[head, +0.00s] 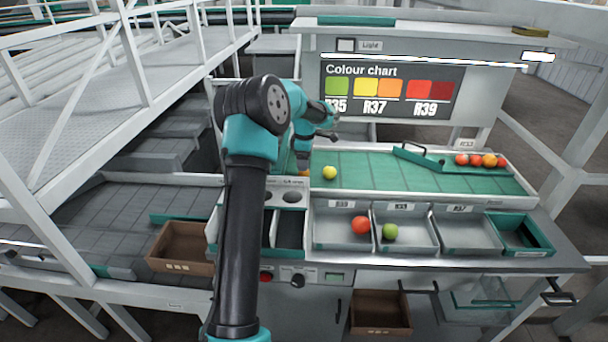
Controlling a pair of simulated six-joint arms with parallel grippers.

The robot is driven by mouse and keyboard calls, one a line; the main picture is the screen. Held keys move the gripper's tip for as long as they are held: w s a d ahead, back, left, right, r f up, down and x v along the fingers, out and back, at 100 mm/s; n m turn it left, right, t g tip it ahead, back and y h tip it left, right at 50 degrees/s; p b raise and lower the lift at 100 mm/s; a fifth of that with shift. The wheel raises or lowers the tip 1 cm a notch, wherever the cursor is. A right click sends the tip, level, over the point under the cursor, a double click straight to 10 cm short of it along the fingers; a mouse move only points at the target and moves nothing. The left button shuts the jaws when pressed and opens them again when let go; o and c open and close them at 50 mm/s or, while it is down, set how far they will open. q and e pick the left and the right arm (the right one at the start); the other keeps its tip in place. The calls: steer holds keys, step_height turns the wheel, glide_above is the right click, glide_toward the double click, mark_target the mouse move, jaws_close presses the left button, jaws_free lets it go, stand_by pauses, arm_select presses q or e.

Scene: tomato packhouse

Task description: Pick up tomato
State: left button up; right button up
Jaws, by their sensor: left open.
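A yellow tomato (330,173) lies on the left part of the green sorting mat (375,175). A small orange patch (303,173), perhaps another tomato, shows just left of it, mostly hidden by my left arm. My left gripper (334,124) is open above and behind the yellow tomato, apart from it. Several red and orange tomatoes (489,161) sit in a row at the mat's right end. A red tomato (361,225) lies in the left grey tray (329,238), and a green tomato (390,231) in the middle grey tray (417,241). My right gripper is not in view.
The right grey tray (468,234) is empty. A green bin (524,250) stands at its right. A green bar with a handle (415,151) stands across the mat. The colour chart panel (391,90) rises behind. Cardboard boxes stand at left (165,263) and below (380,329).

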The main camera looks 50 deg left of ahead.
mark_target(304, 173)
arm_select(q)
steer(key=shift+f, duration=0.25)
steer(key=shift+f, duration=2.6)
steer(key=shift+c, duration=0.2)
steer(key=c, duration=0.7)
